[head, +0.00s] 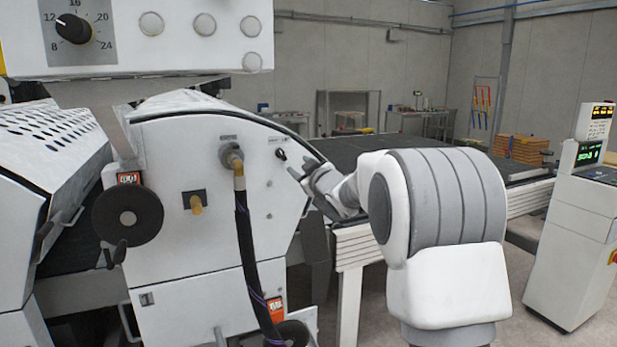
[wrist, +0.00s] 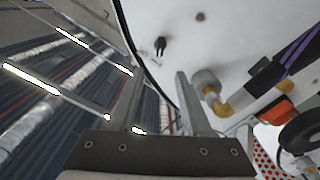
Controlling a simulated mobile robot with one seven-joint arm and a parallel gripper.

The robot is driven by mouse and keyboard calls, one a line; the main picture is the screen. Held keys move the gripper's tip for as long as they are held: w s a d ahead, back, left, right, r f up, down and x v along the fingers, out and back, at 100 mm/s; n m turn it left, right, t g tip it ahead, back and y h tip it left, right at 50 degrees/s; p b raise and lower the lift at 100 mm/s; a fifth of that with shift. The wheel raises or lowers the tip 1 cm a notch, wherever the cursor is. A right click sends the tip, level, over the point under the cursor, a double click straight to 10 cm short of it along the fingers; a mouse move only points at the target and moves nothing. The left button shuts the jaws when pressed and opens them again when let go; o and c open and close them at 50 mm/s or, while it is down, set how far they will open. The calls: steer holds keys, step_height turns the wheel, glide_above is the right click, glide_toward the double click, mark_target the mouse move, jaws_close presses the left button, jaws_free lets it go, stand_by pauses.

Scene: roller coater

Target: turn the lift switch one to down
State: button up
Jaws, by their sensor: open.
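A small black rotary switch (head: 281,154) sits near the top right edge of the machine's white side panel, beside a tiny label. I take it to be lift switch one, though the label is too small to read. It also shows in the wrist view (wrist: 160,46), beyond the fingertips and roughly in line with the gap between them. My gripper (head: 299,170) is open and empty, just right of and slightly below the switch in the head view. In the wrist view my gripper (wrist: 158,84) shows both fingers apart, not touching the switch.
A brass hose fitting (head: 232,158) with a hanging black hose is left of the switch. A black handwheel (head: 128,216) is farther left. A dark conveyor (head: 370,150) lies behind my arm. A control console (head: 578,220) stands at the right.

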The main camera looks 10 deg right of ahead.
steer(key=s, duration=0.2)
steer(key=s+d, duration=0.1)
steer(key=s, duration=0.1)
steer(key=shift+s+b, duration=0.3)
steer(key=shift+s, duration=0.1)
steer(key=s+d+f+m+g+h, duration=0.2)
steer(key=s+m+g+h, duration=0.35)
steer(key=s, duration=1.35)
steer(key=s+a+f+m+g, duration=0.1)
steer(key=s+f, duration=0.3)
steer(key=s, duration=0.4)
steer(key=s+a+f+m+g+y, duration=0.1)
steer(key=s+a+f+g, duration=0.1)
steer(key=s, duration=0.7)
steer(key=s+a+f+m+g+y, duration=0.1)
steer(key=s+a+f+g, duration=0.1)
steer(key=s+f, duration=0.3)
steer(key=s+g, duration=0.1)
steer(key=s, duration=0.2)
steer(key=shift+s+f, duration=0.2)
steer(key=shift+f, duration=0.2)
steer(key=shift+a+g, duration=0.1)
steer(key=shift+g, duration=0.15)
